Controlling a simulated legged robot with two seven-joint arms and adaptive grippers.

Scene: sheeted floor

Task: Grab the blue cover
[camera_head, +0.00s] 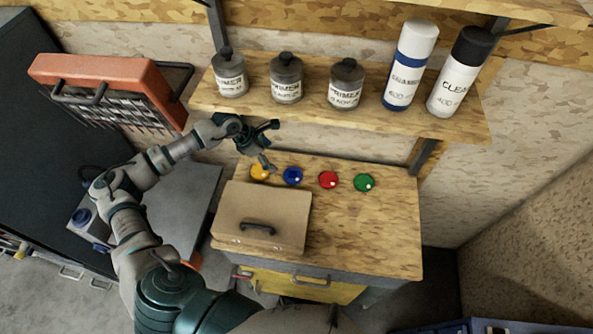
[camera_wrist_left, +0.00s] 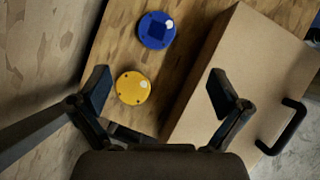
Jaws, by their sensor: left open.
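The blue cover (camera_head: 292,176) is a small round disc on the wooden top of the cabinet, second from the left in a row of round covers. It also shows in the left wrist view (camera_wrist_left: 157,30), beyond my fingertips. A yellow cover (camera_head: 260,171) lies to its left; in the left wrist view the yellow cover (camera_wrist_left: 133,88) sits between my open fingers. My left gripper (camera_head: 268,144) is open and empty, above the back left of the cabinet top near the yellow cover. My right gripper is not in view.
A red cover (camera_head: 328,180) and a green cover (camera_head: 364,182) lie to the right. A tan case (camera_head: 262,218) with a black handle lies in front of the blue cover. A shelf (camera_head: 300,108) with jars and spray cans overhangs behind. The cabinet top (camera_head: 385,235) is clear at right.

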